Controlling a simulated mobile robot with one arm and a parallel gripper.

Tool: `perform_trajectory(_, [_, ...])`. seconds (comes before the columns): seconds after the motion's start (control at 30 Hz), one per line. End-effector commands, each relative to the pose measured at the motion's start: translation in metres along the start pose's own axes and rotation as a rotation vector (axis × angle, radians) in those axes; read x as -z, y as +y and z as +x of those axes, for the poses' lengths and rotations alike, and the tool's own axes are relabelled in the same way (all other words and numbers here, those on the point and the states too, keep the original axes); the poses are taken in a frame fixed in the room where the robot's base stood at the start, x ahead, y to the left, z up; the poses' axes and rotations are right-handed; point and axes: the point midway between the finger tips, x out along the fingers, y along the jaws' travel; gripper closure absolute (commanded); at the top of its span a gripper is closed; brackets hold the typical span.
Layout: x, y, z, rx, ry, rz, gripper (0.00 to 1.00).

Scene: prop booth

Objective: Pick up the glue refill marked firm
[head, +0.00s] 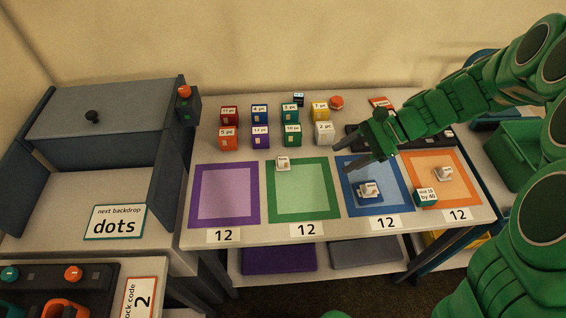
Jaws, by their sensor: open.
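Small pale pieces with white labels, possibly glue refills, lie on the coloured squares. My gripper (371,160) is open and empty, fingers pointing down over the upper part of the blue square, above and behind the piece there. It appears apart from it.
Several coloured blocks with quantity labels (260,114) stand in rows at the back of the table. A grey cabinet (92,110) is at left, a green bin (515,155) at right. The purple square (223,194) is empty.

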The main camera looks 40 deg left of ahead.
Motion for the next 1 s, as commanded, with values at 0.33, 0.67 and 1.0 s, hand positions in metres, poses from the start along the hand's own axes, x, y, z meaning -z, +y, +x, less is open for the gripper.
perform_trajectory(0.33, [0.039, -0.047, 0.051, 0.041, -0.109, 0.128, 0.47])
perform_trajectory(0.67, [0.076, -0.083, 0.102, 0.076, -0.199, 0.256, 0.47])
perform_trajectory(1.0, [0.096, -0.098, 0.130, 0.091, -0.240, 0.325, 0.47])
